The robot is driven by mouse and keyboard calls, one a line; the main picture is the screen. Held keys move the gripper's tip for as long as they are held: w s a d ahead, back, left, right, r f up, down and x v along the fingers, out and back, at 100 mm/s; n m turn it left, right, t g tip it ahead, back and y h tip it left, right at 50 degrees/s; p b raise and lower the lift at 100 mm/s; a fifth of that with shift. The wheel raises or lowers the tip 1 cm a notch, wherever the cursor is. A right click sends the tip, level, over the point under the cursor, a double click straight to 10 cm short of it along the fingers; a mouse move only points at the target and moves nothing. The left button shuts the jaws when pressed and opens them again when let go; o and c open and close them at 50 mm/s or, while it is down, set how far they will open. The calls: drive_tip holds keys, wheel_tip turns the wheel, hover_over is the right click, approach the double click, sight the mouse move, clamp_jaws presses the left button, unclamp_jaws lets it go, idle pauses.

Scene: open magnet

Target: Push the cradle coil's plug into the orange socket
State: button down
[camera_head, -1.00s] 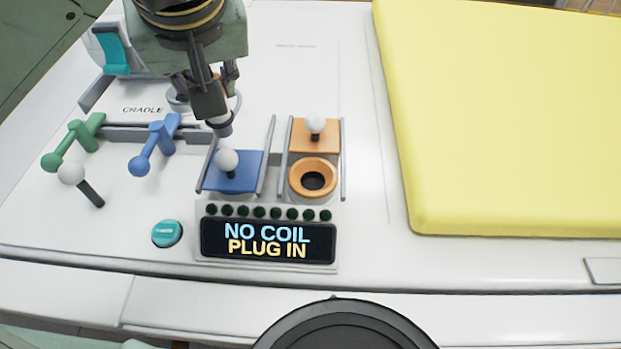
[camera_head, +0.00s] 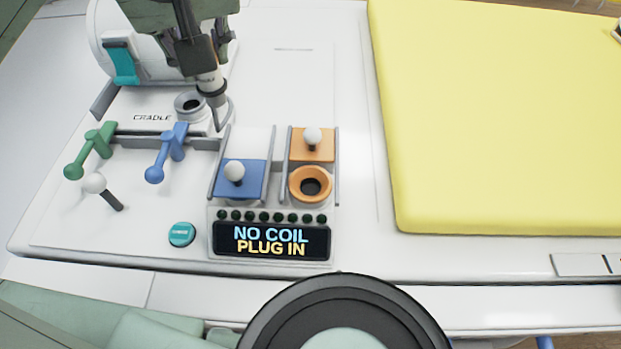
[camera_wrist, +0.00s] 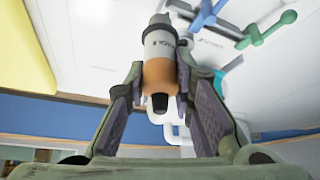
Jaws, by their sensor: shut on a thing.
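My gripper (camera_head: 207,62) is shut on the cradle coil's plug (camera_head: 212,92), which hangs below the fingers. In the wrist view the plug (camera_wrist: 158,45) shows a grey body and an orange band between my two fingers (camera_wrist: 160,82). The orange socket (camera_head: 297,187) is a round ring with a dark hole, to the right of and nearer than the plug. Its orange cover (camera_head: 300,154) with a white knob sits behind it, leaving the hole uncovered. The plug is well apart from the socket.
A blue cover (camera_head: 232,188) with a white knob lies left of the orange socket, between grey rails. An empty grey holder (camera_head: 190,104) stands by the CRADLE label. The screen (camera_head: 271,241) reads NO COIL PLUG IN. Blue and green levers stand left; a yellow pad (camera_head: 500,120) lies right.

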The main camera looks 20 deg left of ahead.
idle(0.3)
drive_tip(key=s+d, duration=0.1)
drive_tip(key=d, duration=1.1)
drive_tip(key=shift+s+d+b, duration=0.2)
drive_tip(key=shift+d+b, duration=0.2)
wheel_tip(320, 180, down, 10)
drive_tip(key=b, duration=0.8)
drive_tip(key=shift+d+r, duration=0.15)
drive_tip(key=shift+b, duration=0.3)
idle(0.3)
drive_tip(key=shift+a+f+b, duration=0.2)
drive_tip(key=shift+f+b, duration=1.35)
drive_tip(key=shift+f, duration=0.25)
idle(0.4)
